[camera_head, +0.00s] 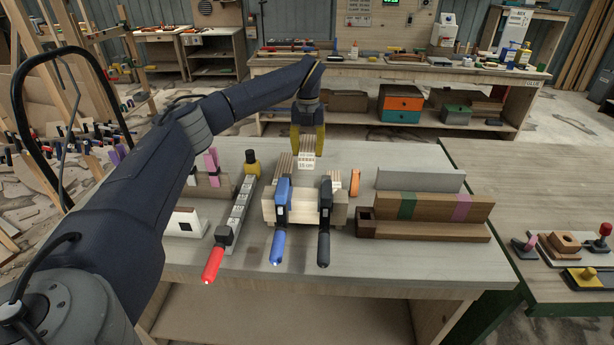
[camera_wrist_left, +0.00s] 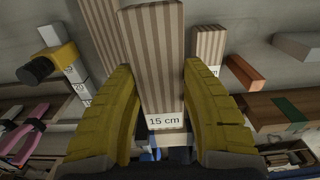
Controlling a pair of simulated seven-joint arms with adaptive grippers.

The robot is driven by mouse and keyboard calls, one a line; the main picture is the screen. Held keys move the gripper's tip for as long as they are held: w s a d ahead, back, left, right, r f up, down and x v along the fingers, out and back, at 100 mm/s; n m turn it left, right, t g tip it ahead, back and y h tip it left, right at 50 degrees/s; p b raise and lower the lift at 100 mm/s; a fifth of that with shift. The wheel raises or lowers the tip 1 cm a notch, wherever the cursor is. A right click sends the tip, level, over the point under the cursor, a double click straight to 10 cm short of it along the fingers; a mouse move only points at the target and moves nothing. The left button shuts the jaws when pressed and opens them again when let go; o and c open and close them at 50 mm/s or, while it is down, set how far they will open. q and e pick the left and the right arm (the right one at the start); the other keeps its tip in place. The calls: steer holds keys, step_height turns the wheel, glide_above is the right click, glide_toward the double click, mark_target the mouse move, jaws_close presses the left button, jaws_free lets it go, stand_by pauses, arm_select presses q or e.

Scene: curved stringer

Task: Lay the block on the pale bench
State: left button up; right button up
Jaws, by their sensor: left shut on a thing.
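The block (camera_head: 307,157), striped wood with a white "15 cm" label, is between the yellow fingers of my left gripper (camera_head: 307,138). In the left wrist view the block (camera_wrist_left: 155,60) stands out between both fingers (camera_wrist_left: 160,110), its labelled end towards me. My left gripper is shut on it. It is over the rear middle of the pale bench (camera_head: 400,160), behind the clamped wood; whether it touches anything beneath is unclear. Other striped pieces lie to either side in the left wrist view, one at left (camera_wrist_left: 102,30) and one at right (camera_wrist_left: 208,45). My right gripper is not in view.
A blue clamp (camera_head: 281,210) and a black clamp (camera_head: 325,210) grip pale wood in front. A red-handled bar clamp (camera_head: 230,230) lies left. An orange piece (camera_head: 355,182) and brown taped boards (camera_head: 430,212) are right.

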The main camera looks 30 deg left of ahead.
mark_target(308, 183)
arm_select(q)
steer(key=shift+f, duration=5.1)
steer(key=shift+f, duration=0.1)
steer(key=o, duration=1.2)
step_height(308, 183, up, 12)
steer(key=shift+r, duration=0.15)
steer(key=shift+d, duration=0.1)
